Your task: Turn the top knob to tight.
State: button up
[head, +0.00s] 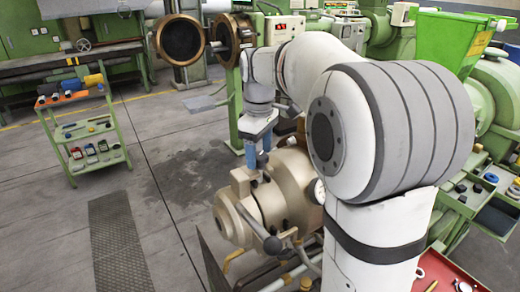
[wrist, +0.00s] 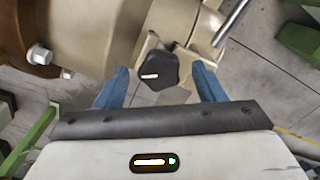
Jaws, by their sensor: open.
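The top knob (wrist: 157,70) is black and lobed, with a pale marker line on its face, and sits on a beige machine (wrist: 95,25) in the wrist view. My gripper (wrist: 158,74) is open, with one blue finger on each side of the knob in the picture. Gaps show between the knob and both fingers, and I cannot tell how far the tips reach down beside it. In the head view my gripper (head: 257,160) points down over the top of the beige machine (head: 285,190); the knob is hard to make out there.
A metal rod (wrist: 232,22) rises from the machine right of the knob in the wrist view. A hex bolt (wrist: 38,54) is at the left. In the head view, a lever (head: 260,230) with a dark ball end juts from the machine's front. A green cart (head: 85,130) stands left on open floor.

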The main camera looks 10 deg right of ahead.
jog(key=c, duration=1)
jog(key=shift+o, duration=0.2)
jog(key=shift+m, duration=0.3)
jog(key=m, duration=0.4)
jog(key=shift+m, duration=0.3)
jog(key=m, duration=0.4)
jog(key=shift+m+p, duration=0.3)
jog(key=shift+p, duration=0.1)
jog(key=m, duration=0.3)
jog(key=shift+m, duration=0.3)
jog(key=m, duration=0.3)
jog(key=shift+m, duration=0.4)
jog(key=m, duration=0.6)
jog(key=shift+m+p, duration=0.3)
jog(key=shift+m, duration=0.1)
